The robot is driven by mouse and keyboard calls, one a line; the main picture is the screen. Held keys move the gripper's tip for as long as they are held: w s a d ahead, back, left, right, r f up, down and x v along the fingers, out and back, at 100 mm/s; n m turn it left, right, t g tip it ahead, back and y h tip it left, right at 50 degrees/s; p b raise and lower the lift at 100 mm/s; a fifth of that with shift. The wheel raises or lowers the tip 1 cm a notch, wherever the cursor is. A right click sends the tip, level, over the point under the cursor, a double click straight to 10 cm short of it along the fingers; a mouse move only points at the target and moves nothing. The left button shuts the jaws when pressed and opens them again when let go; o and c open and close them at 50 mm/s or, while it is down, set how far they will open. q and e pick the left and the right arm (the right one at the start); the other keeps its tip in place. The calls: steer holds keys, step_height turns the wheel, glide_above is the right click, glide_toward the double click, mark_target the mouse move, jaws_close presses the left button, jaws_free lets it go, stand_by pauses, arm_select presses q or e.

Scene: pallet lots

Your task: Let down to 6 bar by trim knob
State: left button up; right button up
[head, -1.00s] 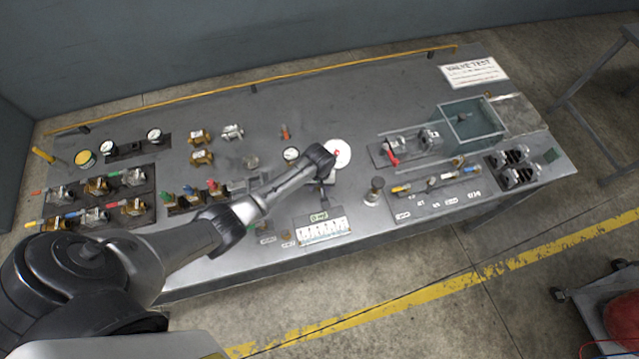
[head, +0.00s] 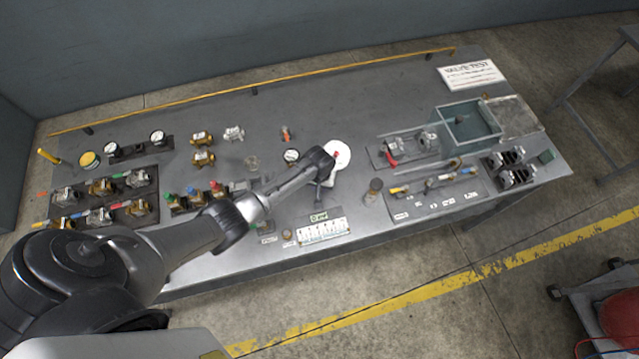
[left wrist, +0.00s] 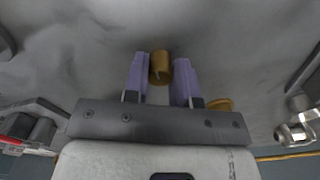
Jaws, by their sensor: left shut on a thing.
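The wrist hides the knob in the head view. A small white-faced gauge (head: 291,156) stands just left of the wrist; its reading is too small to tell. My right gripper is in neither view.
Valves with coloured handles (head: 100,186) fill the bench's left side. Right of my wrist are a red-handled valve (head: 391,160), a teal open box (head: 470,118) and a row of fittings (head: 440,182). A white labelled strip (head: 322,231) lies near the front edge. The back middle is clear.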

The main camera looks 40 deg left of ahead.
arm_select(q)
steer(key=o, duration=0.9)
steer(key=shift+o, duration=0.2)
steer(key=shift+r, duration=0.5)
step_height(320, 180, up, 13)
steer(key=p, duration=0.1)
steer(key=shift+p, duration=0.3)
steer(key=shift+f, duration=0.1)
